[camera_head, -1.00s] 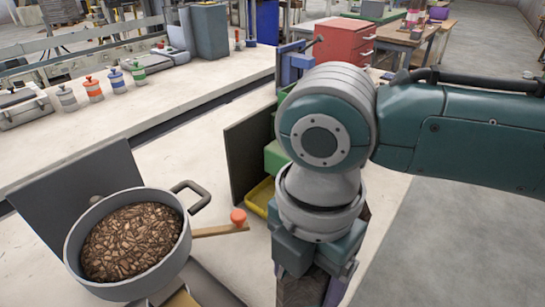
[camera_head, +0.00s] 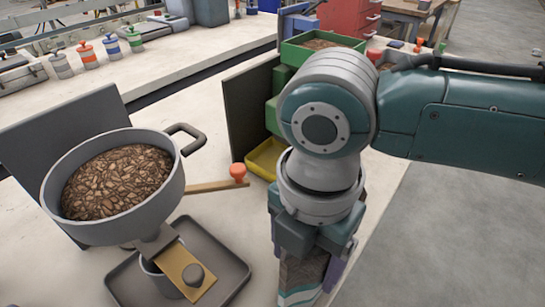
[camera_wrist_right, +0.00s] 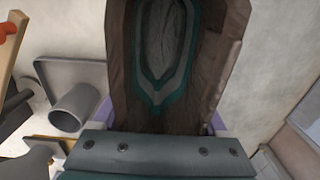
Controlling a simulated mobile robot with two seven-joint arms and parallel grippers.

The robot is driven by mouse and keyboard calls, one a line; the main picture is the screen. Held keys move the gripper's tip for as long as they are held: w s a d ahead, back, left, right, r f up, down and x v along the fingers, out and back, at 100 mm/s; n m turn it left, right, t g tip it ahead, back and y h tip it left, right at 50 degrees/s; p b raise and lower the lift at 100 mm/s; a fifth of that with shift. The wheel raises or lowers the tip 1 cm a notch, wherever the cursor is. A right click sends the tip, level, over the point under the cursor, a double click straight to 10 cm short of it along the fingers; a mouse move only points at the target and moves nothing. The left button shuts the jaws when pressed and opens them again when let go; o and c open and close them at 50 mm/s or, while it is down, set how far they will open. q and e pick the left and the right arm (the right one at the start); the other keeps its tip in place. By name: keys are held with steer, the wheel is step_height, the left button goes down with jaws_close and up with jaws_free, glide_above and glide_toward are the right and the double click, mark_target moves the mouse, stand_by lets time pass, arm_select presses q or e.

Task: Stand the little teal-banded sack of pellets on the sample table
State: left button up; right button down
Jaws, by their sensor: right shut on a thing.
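The brown sack (camera_head: 302,272) with teal and white bands hangs under my right gripper (camera_head: 308,250) in the head view, its bottom cut off by the frame edge. In the right wrist view the sack (camera_wrist_right: 195,105) fills the upper middle, with teal and grey bands. My right gripper (camera_wrist_right: 158,122) is shut on it, with parts of its purple fingers at both sides. A wooden table (camera_head: 402,18) is partly visible at the back right; I cannot tell if it is the sample table. My left gripper is out of view.
A grey hopper pan of brown pellets (camera_head: 116,182) with a wooden slide (camera_head: 188,270) stands above a dark tray (camera_head: 238,270) at left. A dark upright panel (camera_head: 248,112), yellow tray (camera_head: 264,154) and green bin (camera_head: 305,55) are close to my arm. Grey floor is clear at right.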

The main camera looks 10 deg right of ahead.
steer(key=shift+f, duration=0.1)
steer(key=shift+f+b, duration=0.3)
steer(key=shift+f, duration=0.1)
jaws_free()
